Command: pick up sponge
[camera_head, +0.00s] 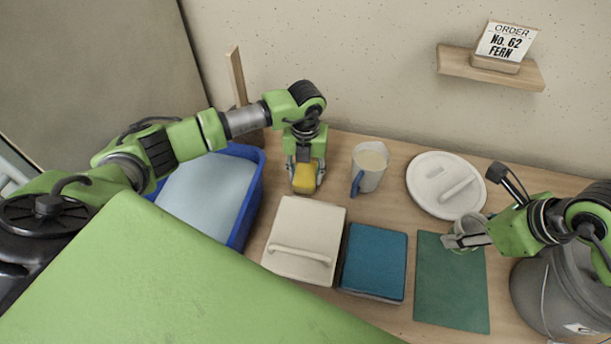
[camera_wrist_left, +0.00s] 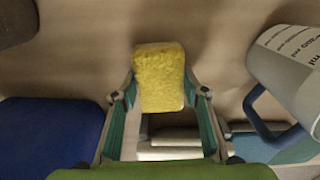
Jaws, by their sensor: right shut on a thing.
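The yellow sponge (camera_head: 304,178) is at the back of the table, just behind the white lidded box. My left gripper (camera_head: 305,176) points down over it, with one finger on each side. In the left wrist view the sponge (camera_wrist_left: 159,77) is between the open fingers (camera_wrist_left: 160,90); whether they touch it is hard to tell. My right gripper (camera_head: 462,240) is shut on a small pale cup (camera_head: 470,223) above the dark green mat, its fingers at the cup's side.
The white box (camera_head: 304,232), blue tub (camera_head: 243,217), teal block (camera_head: 374,259), round white lid (camera_head: 447,180), green mat (camera_head: 452,299) and grey bucket (camera_head: 555,299) surround the work area.

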